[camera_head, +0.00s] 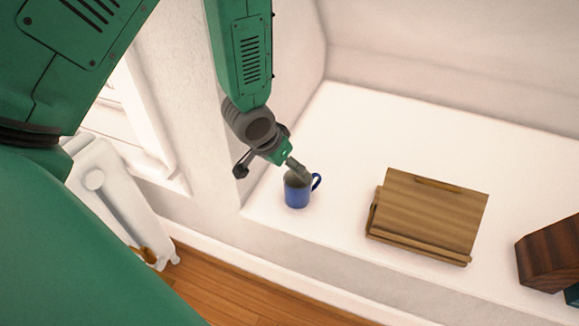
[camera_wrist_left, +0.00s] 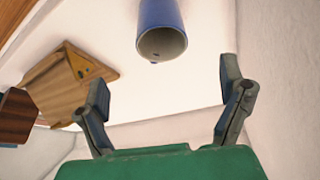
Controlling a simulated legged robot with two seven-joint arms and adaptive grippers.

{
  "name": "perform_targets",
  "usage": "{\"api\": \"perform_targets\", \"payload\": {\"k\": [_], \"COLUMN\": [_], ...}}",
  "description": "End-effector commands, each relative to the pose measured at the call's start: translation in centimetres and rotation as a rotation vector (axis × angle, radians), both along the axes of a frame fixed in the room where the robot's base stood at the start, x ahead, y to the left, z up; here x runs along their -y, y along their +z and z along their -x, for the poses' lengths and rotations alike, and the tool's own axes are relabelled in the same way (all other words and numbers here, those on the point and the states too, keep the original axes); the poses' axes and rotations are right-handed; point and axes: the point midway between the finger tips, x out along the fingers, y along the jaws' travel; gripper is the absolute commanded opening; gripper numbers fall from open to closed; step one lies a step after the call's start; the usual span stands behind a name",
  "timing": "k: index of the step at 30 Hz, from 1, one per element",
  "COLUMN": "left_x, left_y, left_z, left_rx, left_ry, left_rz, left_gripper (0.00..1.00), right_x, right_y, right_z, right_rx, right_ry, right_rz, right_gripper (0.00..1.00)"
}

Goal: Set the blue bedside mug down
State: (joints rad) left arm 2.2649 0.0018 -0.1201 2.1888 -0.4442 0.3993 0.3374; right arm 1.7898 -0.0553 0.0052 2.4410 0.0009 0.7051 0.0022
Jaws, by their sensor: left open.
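The blue mug (camera_head: 297,195) appears to stand upright on the white ledge (camera_head: 330,236), near its left front corner. Its handle points right in the head view. My left gripper (camera_head: 299,172) is just above and behind the mug's rim and covers part of it. In the left wrist view my left gripper (camera_wrist_left: 163,88) has its two fingers spread wide with nothing between them. A gap separates mug and fingers in that view. My right gripper is not in view.
A wooden stand (camera_head: 430,215) is on the ledge right of the mug, with clear white surface between. A dark wooden block (camera_head: 550,255) is farther right. A wall closes the ledge's left side. A white radiator (camera_head: 115,205) and wooden floor (camera_head: 235,290) lie lower left.

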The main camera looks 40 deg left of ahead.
Motion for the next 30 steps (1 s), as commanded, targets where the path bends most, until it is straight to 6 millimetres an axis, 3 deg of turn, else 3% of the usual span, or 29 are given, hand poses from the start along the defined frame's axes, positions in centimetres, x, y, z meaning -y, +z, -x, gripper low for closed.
{"api": "perform_targets", "payload": {"k": [5,8,11,15,18,21,24,30], "left_x": [-0.1,0.2,1.3,2.9,3.5,3.7,3.7,3.6], "left_y": [0.6,-0.9,-4.6,-10.0,-12.1,-13.0,-13.2,-13.2], "left_z": [0.3,1.7,5.9,14.8,20.5,24.0,25.3,25.2], "left_rx": [-0.001,-0.027,-0.103,-0.241,-0.322,-0.371,-0.388,-0.389], "left_ry": [0.0,-0.001,0.001,0.007,0.008,0.004,0.004,0.003], "left_rz": [0.001,0.007,0.017,0.004,-0.024,-0.047,-0.059,-0.058], "left_gripper": [0.89,0.89,0.89,0.89,0.89,0.89,0.89,0.89], "right_x": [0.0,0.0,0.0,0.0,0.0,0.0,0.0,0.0], "right_y": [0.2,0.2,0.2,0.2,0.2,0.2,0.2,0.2], "right_z": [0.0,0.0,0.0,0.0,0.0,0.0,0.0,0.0], "right_rx": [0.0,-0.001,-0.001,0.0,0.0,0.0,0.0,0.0], "right_ry": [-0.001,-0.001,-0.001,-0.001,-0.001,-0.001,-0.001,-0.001], "right_rz": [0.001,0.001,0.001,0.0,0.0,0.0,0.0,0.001], "right_gripper": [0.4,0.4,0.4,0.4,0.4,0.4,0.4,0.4]}}
